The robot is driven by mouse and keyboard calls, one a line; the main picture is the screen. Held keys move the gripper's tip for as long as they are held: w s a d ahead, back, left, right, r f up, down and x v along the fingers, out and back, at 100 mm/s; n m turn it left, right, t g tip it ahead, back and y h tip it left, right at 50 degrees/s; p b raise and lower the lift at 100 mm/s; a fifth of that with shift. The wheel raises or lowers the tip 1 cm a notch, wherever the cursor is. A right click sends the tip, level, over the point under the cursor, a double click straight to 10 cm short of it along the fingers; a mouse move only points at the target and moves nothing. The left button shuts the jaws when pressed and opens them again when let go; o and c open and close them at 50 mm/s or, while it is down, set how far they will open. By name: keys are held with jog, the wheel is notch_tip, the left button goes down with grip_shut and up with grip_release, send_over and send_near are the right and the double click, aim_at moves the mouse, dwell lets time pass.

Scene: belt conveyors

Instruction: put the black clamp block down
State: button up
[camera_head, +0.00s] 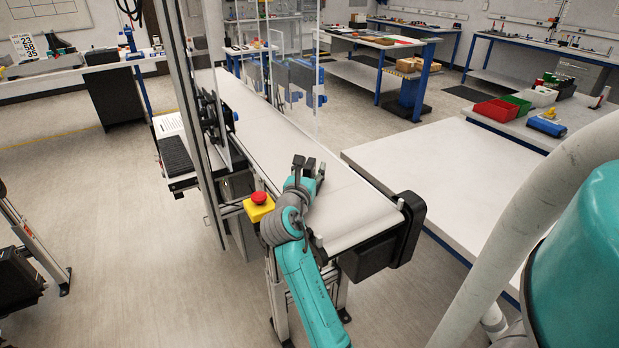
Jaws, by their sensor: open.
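My gripper (309,166) is at the end of my teal arm, low over the near part of the white conveyor belt (262,130). Its dark fingers point away from the camera and stand apart, so it is open. A small dark shape shows between the fingers. It may be the black clamp block, but it is too small and too close in colour to the fingers to tell. I see no other clear black clamp block on the belt. The belt surface just beyond the gripper is hidden by it.
A red emergency button on a yellow box (259,206) sits left of my arm at the belt's edge. Clear upright panels (318,70) and a metal post (187,110) flank the belt. A bare white table (440,180) stands to the right.

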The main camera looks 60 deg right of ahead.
aim_at(310, 162)
grip_shut()
jog(key=shift+r, duration=0.1)
notch_tip(310, 162, up, 10)
jog(key=shift+f, duration=0.1)
dwell(0.6)
